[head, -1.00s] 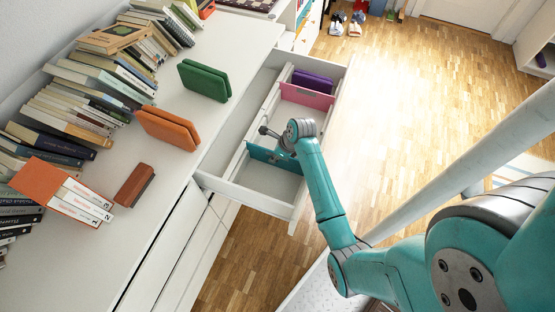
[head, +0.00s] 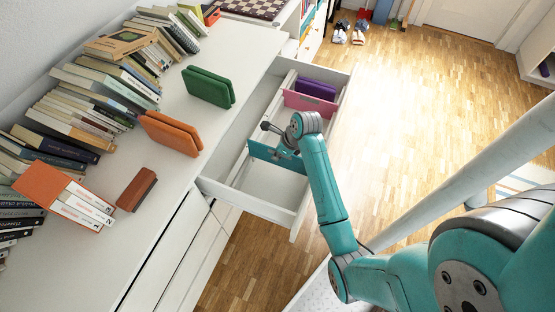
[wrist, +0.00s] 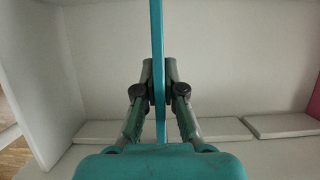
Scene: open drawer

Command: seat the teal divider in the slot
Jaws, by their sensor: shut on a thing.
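The teal divider (head: 261,151) is a thin upright panel across the open drawer (head: 247,197). My gripper (head: 284,147) is shut on it from above. In the wrist view the divider (wrist: 157,45) shows edge-on between the two fingers of my gripper (wrist: 158,88). Pale raised strips (wrist: 222,129) run along the drawer in that view, with a narrow gap between two of them right of the divider. My gripper hides the strip area straight below the divider. I cannot tell whether the divider's lower edge touches the drawer.
A pink divider (head: 309,103) stands farther back in the drawer, with a purple case (head: 316,90) behind it. Green (head: 208,86) and orange (head: 172,132) cases, a brown block (head: 136,189) and many books stand on the white top beside the drawer. The drawer's near part is empty.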

